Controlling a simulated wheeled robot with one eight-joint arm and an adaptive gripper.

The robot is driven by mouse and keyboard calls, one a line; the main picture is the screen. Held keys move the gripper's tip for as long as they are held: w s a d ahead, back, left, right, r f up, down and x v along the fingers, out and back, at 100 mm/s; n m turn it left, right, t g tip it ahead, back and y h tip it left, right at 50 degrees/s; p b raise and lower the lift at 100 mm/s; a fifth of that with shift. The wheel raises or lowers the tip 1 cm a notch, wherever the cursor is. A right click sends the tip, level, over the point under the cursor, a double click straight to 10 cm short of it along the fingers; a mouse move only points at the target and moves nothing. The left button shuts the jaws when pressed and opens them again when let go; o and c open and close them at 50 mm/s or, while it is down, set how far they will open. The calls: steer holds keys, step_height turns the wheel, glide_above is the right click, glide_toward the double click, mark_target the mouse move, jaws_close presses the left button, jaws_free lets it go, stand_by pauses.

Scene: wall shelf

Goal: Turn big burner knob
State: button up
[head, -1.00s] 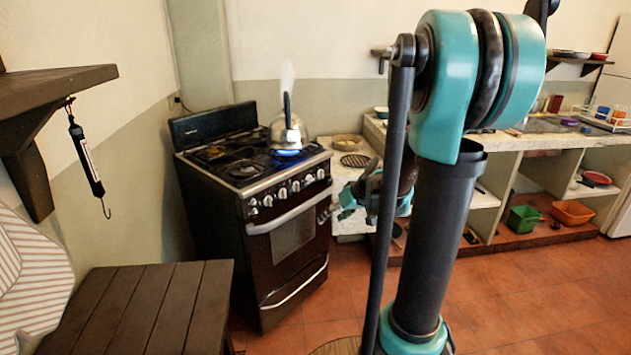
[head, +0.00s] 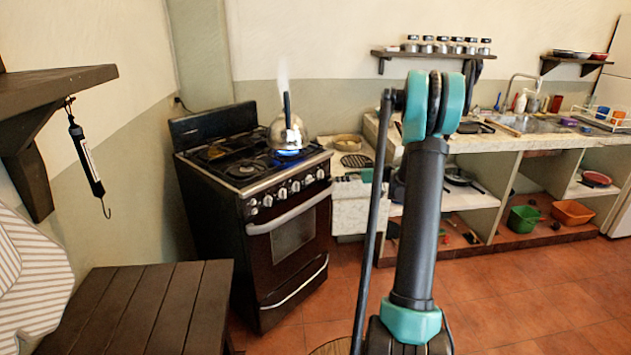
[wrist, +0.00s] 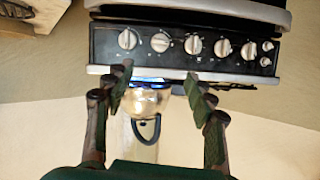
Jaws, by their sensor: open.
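The black stove (head: 285,252) stands against the back wall with a row of silver knobs (head: 295,187) along its front. In the wrist view the picture is upside down, and the knobs (wrist: 193,47) run across the top on a dark panel. I cannot tell which one is the big burner's. A kettle (head: 287,134) sits on a burner with a blue flame; it also shows in the wrist view (wrist: 150,104). My gripper (wrist: 160,77) is open and empty, its fingertips apart from the knobs. In the head view it is mostly hidden behind my arm.
A wooden table (head: 140,305) stands in front left, below a shelf with a hanging scale (head: 86,158). A stone counter (head: 470,142) with a sink runs right of the stove. The tiled floor before the stove is partly clear.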

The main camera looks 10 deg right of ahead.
mark_target(312, 180)
steer(key=x, duration=1.5)
steer(key=shift+w+a+f, duration=0.2)
steer(key=shift+a, duration=0.05)
